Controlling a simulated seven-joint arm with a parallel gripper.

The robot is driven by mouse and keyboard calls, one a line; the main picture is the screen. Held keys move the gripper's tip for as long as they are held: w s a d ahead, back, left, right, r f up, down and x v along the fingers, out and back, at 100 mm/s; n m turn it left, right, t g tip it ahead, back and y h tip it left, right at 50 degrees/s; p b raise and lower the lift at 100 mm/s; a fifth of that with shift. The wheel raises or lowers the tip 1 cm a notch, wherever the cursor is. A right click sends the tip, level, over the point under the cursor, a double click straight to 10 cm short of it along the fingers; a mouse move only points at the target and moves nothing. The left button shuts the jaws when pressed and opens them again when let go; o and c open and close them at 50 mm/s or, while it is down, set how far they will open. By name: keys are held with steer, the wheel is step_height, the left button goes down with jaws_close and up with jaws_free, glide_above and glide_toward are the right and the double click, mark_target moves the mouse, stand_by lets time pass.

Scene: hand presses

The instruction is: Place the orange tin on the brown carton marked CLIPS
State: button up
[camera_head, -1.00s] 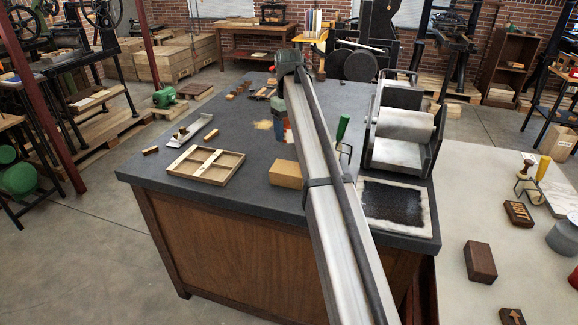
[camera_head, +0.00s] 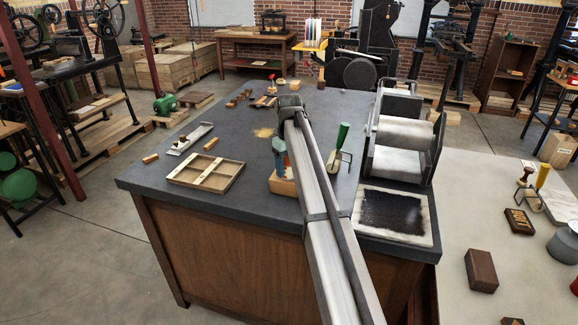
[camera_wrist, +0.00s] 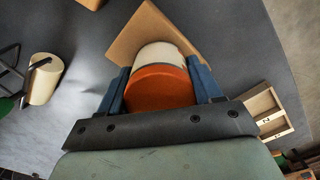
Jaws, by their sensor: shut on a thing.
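The orange tin (camera_wrist: 160,88), with a cream band around its side, is between the blue fingers of my gripper (camera_wrist: 163,90) in the wrist view. My gripper is shut on it. A plain brown carton (camera_wrist: 135,36) shows just beyond and partly behind the tin. In the head view my gripper (camera_head: 281,168) is at the carton (camera_head: 284,187), hiding part of it. I cannot tell whether the tin touches the carton. No CLIPS marking is readable. The tin is not clearly visible in the head view.
A divided wooden tray (camera_head: 207,171) lies left of the carton on the dark bench. A green-handled roller (camera_head: 340,146) stands to the right, by a press (camera_head: 403,135) and an inked plate (camera_head: 394,212). Another brown box edge (camera_wrist: 88,3) shows in the wrist view. Bare bench surrounds the carton.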

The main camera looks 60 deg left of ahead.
steer(key=shift+f, duration=0.1)
steer(key=o, duration=1.2)
step_height(320, 180, up, 12)
steer(key=shift+r, duration=0.15)
